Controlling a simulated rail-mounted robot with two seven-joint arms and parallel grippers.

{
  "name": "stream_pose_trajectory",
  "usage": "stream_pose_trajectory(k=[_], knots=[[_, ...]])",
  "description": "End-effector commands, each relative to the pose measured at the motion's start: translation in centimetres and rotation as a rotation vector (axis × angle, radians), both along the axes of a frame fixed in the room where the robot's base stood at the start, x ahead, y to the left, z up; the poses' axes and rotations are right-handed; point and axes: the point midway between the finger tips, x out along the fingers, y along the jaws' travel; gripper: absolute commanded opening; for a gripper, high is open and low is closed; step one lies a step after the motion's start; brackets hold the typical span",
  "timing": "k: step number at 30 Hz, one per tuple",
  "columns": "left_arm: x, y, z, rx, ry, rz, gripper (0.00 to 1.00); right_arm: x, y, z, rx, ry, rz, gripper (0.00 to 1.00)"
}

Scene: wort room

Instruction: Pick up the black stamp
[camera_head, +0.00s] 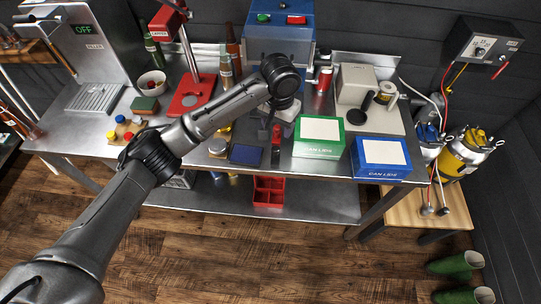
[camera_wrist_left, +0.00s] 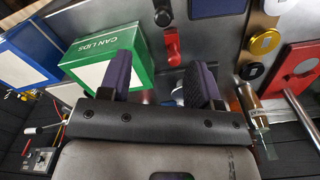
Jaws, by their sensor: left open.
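A small black-topped piece that looks like the black stamp (camera_head: 276,155) stands near the front edge of the steel table, right of a dark blue pad (camera_head: 246,154). I cannot tell whether the two touch. My left gripper (camera_head: 268,125) is over the table behind them, partly hidden by its own arm. In the left wrist view the left gripper (camera_wrist_left: 163,78) has its two purple-grey fingers apart, with nothing held between them. My right gripper is in neither view.
A green can-lids box (camera_head: 320,135) stands close on the right, beside one finger in the wrist view. A blue can-lids box (camera_head: 380,157) is farther right. A red press (camera_head: 194,92) and bottles (camera_head: 233,52) stand left and behind.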

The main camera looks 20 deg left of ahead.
Motion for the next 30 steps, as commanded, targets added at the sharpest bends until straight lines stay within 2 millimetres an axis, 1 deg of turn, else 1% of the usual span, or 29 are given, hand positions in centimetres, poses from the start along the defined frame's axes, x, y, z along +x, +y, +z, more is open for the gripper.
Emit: stream_pose_trajectory(k=[2, 5, 12, 15, 19, 26, 30], knots=[[0.0, 0.1, -0.2, 0.004, 0.003, 0.035, 0.57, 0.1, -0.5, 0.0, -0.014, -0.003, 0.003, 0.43], [0.0, 0.1, -1.2, 0.004, 0.003, 0.059, 0.57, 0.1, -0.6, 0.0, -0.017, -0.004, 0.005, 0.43], [-0.1, 0.1, -5.3, 0.005, 0.003, 0.061, 0.57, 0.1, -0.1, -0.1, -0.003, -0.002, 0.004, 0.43], [-0.1, 0.1, -6.8, 0.004, 0.002, 0.061, 0.57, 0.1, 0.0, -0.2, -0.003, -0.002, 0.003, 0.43], [0.0, 0.1, -8.0, 0.005, 0.0, 0.061, 0.57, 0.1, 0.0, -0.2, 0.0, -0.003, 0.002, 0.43], [0.0, 0.1, -9.0, 0.004, -0.001, 0.06, 0.57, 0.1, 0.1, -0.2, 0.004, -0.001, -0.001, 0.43], [-0.2, 0.1, -10.8, 0.006, 0.002, 0.06, 0.57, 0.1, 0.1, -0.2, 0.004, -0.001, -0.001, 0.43]])
